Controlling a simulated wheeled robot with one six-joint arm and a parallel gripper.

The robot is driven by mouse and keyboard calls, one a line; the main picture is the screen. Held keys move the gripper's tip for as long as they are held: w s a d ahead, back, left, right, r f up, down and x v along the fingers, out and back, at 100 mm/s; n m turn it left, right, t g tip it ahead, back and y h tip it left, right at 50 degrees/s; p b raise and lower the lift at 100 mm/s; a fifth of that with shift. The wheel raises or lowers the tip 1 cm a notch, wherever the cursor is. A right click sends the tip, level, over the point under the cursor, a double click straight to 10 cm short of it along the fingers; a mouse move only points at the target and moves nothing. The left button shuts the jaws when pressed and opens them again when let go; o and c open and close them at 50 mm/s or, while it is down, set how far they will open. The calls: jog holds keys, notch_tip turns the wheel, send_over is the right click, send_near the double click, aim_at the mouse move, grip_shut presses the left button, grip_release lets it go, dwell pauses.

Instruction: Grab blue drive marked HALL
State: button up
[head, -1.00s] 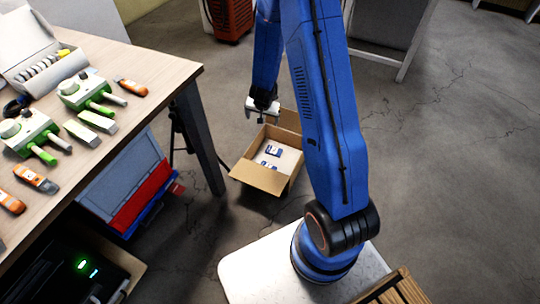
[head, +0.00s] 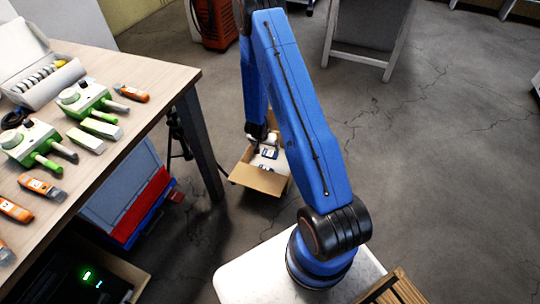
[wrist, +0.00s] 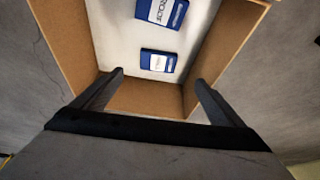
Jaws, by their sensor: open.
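Two blue drives with white labels lie in an open cardboard box (wrist: 145,98). The nearer drive (wrist: 158,61) sits in the middle of the wrist view; its label is too small to read. The other drive (wrist: 163,12) is cut by the top edge, and its lettering shows but I cannot read it surely. My gripper (wrist: 158,77) is open and empty, its fingers on either side of the near drive in the picture, touching neither drive. In the head view my gripper (head: 262,139) is over the box (head: 258,181), and partly hides a drive (head: 268,153).
A wooden table (head: 150,72) at left holds green and white devices (head: 88,99), orange tools (head: 131,94) and a white case (head: 40,65). A blue and red bin (head: 130,195) stands below it. A black tripod (head: 178,135) is close to the box.

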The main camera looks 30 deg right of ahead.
send_near(270, 153)
jog(key=shift+a+x, duration=0.25)
jog(key=shift+x, duration=3.7)
jog(key=shift+s+d, duration=0.15)
jog(key=shift+c, duration=0.7)
jog(key=c, duration=1.1)
